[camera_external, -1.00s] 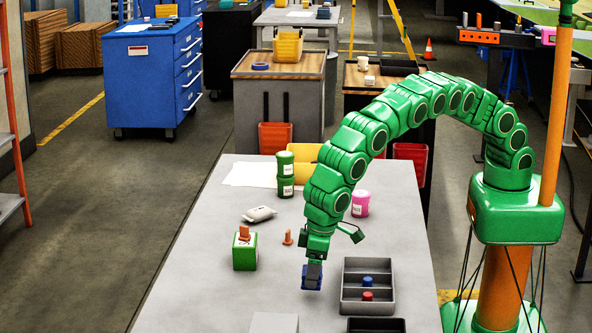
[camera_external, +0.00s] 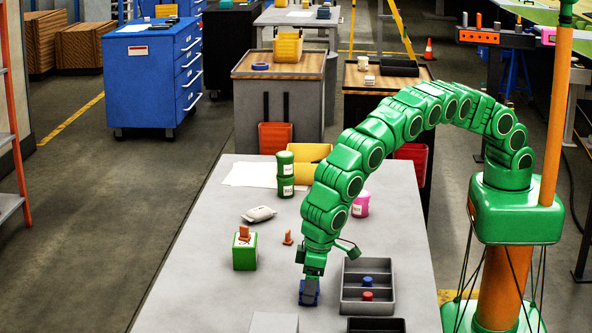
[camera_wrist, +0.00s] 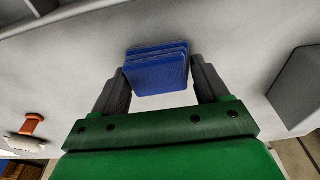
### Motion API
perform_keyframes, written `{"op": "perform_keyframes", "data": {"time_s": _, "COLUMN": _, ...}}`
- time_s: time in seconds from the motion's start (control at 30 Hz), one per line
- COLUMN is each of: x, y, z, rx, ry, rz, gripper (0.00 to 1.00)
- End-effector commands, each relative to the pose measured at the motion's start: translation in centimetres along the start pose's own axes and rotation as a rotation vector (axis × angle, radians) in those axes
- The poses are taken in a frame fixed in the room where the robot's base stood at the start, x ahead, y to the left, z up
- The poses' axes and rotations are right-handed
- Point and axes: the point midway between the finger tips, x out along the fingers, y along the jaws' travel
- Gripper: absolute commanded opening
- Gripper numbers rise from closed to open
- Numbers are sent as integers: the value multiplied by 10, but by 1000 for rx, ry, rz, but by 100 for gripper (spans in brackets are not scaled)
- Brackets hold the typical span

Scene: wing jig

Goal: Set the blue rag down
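The blue rag (camera_wrist: 158,72) is a folded blue stack between the two dark fingers of my gripper (camera_wrist: 160,85) in the wrist view. Both fingers appear to touch its sides. In the external view my gripper (camera_external: 310,282) points down with the blue rag (camera_external: 309,293) at its tip, just left of the grey divided tray (camera_external: 345,303). The rag is at or very near the grey tabletop (camera_external: 205,295); I cannot tell whether it touches.
The tray holds a blue and a red piece. A green box (camera_external: 245,254) with an orange top, an orange peg (camera_external: 288,238) and a pale pouch (camera_external: 259,214) stand to the left. A light grey block (camera_external: 274,323) is at the front.

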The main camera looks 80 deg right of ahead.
Motion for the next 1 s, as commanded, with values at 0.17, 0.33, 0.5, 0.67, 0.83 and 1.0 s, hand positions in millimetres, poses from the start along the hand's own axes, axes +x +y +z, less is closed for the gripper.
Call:
{"op": "perform_keyframes", "data": {"time_s": 0.17, "x": 0, "y": 0, "z": 0, "rx": 0, "ry": 0, "rz": 0, "gripper": 99}}
{"op": "perform_keyframes", "data": {"time_s": 0.33, "x": 0, "y": 0, "z": 0, "rx": 0, "ry": 0, "rz": 0, "gripper": 99}}
{"op": "perform_keyframes", "data": {"time_s": 0.5, "x": -2, "y": 0, "z": 0, "rx": 0, "ry": 0, "rz": 0, "gripper": 99}}
{"op": "perform_keyframes", "data": {"time_s": 0.67, "x": -12, "y": 0, "z": -1, "rx": 0, "ry": 2, "rz": -2, "gripper": 99}}
{"op": "perform_keyframes", "data": {"time_s": 0.83, "x": -31, "y": 0, "z": -1, "rx": 0, "ry": 3, "rz": -2, "gripper": 99}}
{"op": "perform_keyframes", "data": {"time_s": 1.0, "x": -61, "y": 0, "z": -1, "rx": 1, "ry": 2, "rz": -1, "gripper": 99}}
